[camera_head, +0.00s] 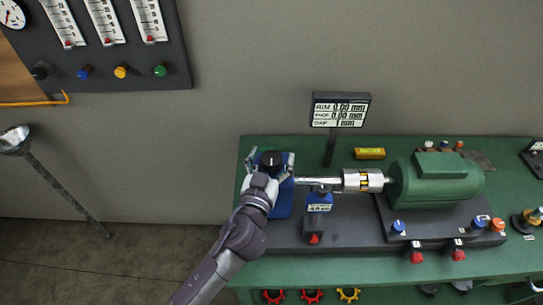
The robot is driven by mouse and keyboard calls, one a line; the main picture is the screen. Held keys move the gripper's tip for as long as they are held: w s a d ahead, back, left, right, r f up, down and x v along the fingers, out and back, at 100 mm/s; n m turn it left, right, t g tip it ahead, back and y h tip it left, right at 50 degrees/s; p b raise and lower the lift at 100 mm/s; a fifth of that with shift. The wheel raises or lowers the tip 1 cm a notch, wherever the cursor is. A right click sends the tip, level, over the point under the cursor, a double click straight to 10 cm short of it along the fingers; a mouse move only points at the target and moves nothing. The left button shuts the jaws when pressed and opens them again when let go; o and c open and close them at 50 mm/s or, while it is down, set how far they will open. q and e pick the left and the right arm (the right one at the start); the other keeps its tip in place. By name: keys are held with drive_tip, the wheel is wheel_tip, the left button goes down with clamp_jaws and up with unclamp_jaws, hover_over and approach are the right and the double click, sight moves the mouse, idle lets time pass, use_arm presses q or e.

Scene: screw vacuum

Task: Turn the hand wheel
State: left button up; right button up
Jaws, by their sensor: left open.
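My left arm comes in from the bottom, and my left gripper (270,160) is open at the left end of the bench-top machine. Its two fingers stand apart on either side of a dark round part, and I cannot tell whether they touch it. The blue block (284,203) under the gripper is partly hidden by it. Small wheel-like parts show low on the bench front: two red (312,296) and one yellow (348,294), well below the gripper. I cannot tell which part is the hand wheel. My right gripper is not in view.
A green motor (435,180) joins a silver coupling (362,181) and shaft on the green bench (400,270). A display (340,109) stands behind the shaft. A gauge panel (110,65) hangs on the wall at upper left. A metal funnel-topped pole (65,185) leans at left.

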use_arm(q)
drive_tip(key=c, duration=1.2)
drive_tip(key=shift+h, duration=0.3)
